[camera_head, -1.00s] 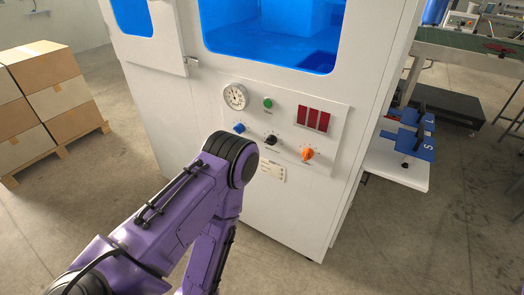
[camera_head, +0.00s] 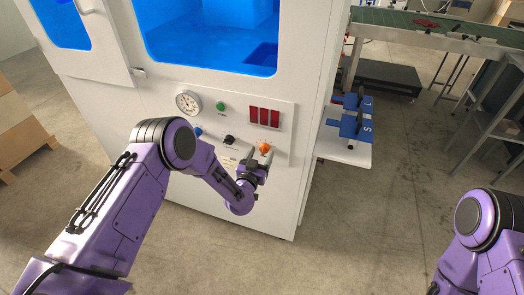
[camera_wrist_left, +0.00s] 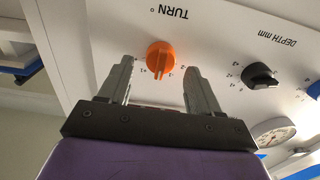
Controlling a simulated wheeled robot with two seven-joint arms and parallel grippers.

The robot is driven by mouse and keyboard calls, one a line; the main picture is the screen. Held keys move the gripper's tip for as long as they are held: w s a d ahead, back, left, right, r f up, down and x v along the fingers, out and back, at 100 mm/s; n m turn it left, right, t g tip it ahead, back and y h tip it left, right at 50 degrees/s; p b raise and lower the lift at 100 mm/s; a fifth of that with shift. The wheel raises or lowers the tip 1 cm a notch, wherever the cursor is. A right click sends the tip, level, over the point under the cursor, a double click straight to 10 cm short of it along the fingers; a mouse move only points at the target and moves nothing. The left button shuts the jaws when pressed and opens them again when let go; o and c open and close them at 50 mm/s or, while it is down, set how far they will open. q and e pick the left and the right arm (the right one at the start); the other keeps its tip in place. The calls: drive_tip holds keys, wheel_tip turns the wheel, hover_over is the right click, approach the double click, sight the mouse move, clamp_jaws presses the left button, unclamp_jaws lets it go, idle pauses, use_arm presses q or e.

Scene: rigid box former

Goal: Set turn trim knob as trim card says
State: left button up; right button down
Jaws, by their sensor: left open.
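The orange turn trim knob (camera_head: 265,149) is on the white machine's front panel. In the left wrist view the knob (camera_wrist_left: 161,56) sits beneath the upside-down word TURN, its ridge pointing down in the picture; the small scale figures are hard to read. My left gripper (camera_head: 257,163) is just below the knob. Its two fingers (camera_wrist_left: 160,75) are open, one on each side of the knob in the picture; I see no contact. The trim card (camera_head: 228,163) is a pale label below the black knob, partly covered by my left arm and unreadable. My right gripper is out of frame.
A black depth knob (camera_head: 229,140), blue knob (camera_head: 197,132), green button (camera_head: 220,106), dial gauge (camera_head: 188,103) and red display (camera_head: 264,117) share the panel. A shelf with blue parts (camera_head: 355,127) juts out at the right. Boxes (camera_head: 18,125) stand at left.

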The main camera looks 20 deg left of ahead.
use_arm(q)
drive_tip(key=shift+w, duration=0.95)
drive_tip(key=c, duration=1)
